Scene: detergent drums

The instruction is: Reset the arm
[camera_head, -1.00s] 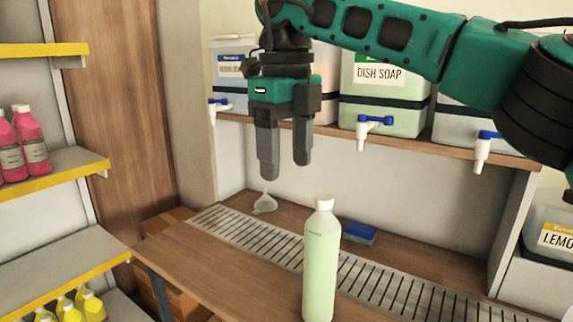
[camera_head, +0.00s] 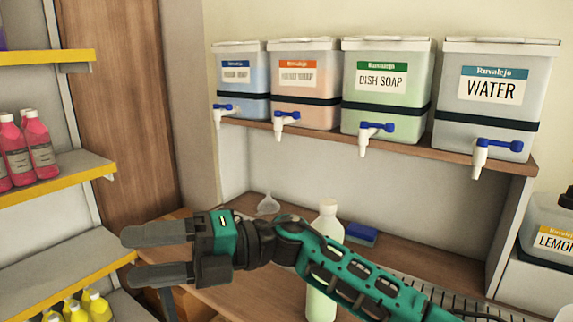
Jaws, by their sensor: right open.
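My right gripper (camera_head: 145,256) is open and empty, with its two dark fingers pointing left. It is above the left end of the wooden counter (camera_head: 235,300). My right arm, green and black, crosses the lower part of the view from the right. It hides the middle of a pale green bottle with a white cap (camera_head: 326,235), which stands upright on the counter. I cannot tell if the arm touches the bottle. My left gripper does not show.
Dispensers labelled dish soap (camera_head: 387,95), water (camera_head: 492,105) and others stand on a shelf. A funnel (camera_head: 268,204) and a blue sponge (camera_head: 360,234) lie on the counter. Shelves at left hold pink bottles (camera_head: 40,150) and yellow bottles (camera_head: 95,305). A lemon-labelled container (camera_head: 548,228) is at right.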

